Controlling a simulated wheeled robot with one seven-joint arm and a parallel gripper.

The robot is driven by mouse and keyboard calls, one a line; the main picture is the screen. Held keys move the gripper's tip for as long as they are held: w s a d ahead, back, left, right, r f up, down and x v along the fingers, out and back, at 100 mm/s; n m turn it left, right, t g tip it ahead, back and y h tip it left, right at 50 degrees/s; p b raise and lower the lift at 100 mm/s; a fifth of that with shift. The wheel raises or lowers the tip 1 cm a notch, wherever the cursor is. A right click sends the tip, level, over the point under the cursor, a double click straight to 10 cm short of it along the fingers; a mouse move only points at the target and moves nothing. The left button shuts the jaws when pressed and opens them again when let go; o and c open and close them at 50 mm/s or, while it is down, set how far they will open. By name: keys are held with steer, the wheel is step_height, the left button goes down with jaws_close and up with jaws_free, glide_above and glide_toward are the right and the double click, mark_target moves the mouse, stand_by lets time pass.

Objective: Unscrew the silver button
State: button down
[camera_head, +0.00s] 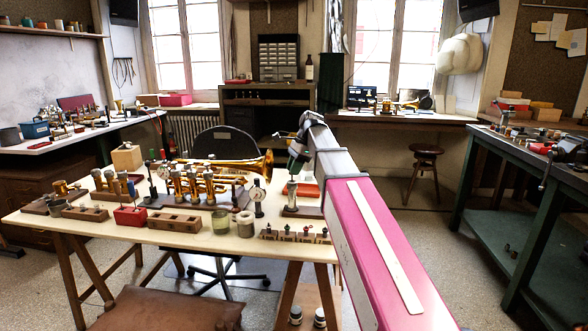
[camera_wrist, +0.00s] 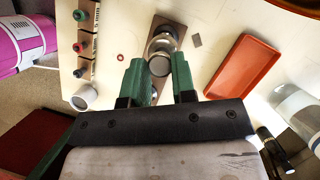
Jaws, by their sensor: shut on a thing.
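The silver button (camera_wrist: 159,65) shows in the wrist view as a round metal top between the two green fingers of my gripper (camera_wrist: 158,72). The fingers are closed on it from left and right. Below it stands a silver metal part on a brown wooden base (camera_wrist: 171,24). In the head view, my gripper (camera_head: 296,163) reaches down over this silver part (camera_head: 292,193) at the right end of the cream table (camera_head: 190,236). My arm partly covers that area, and the button itself is too small to tell there.
An orange-red tray (camera_wrist: 243,66) lies right of the base. A brass trumpet (camera_head: 240,169), dial gauges and wooden blocks crowd the table's middle. A clear jar (camera_wrist: 298,107) stands close at right.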

steer(key=shift+w+n+g, duration=0.2)
steer(key=shift+n+g, duration=0.2)
steer(key=shift+n, duration=0.8)
steer(key=shift+n+g+h, duration=0.4)
steer(key=shift+n+h, duration=0.2)
steer(key=shift+n, duration=0.8)
steer(key=c, duration=0.9)
jaws_free()
steer(key=shift+o, duration=0.2)
steer(key=shift+a, duration=0.1)
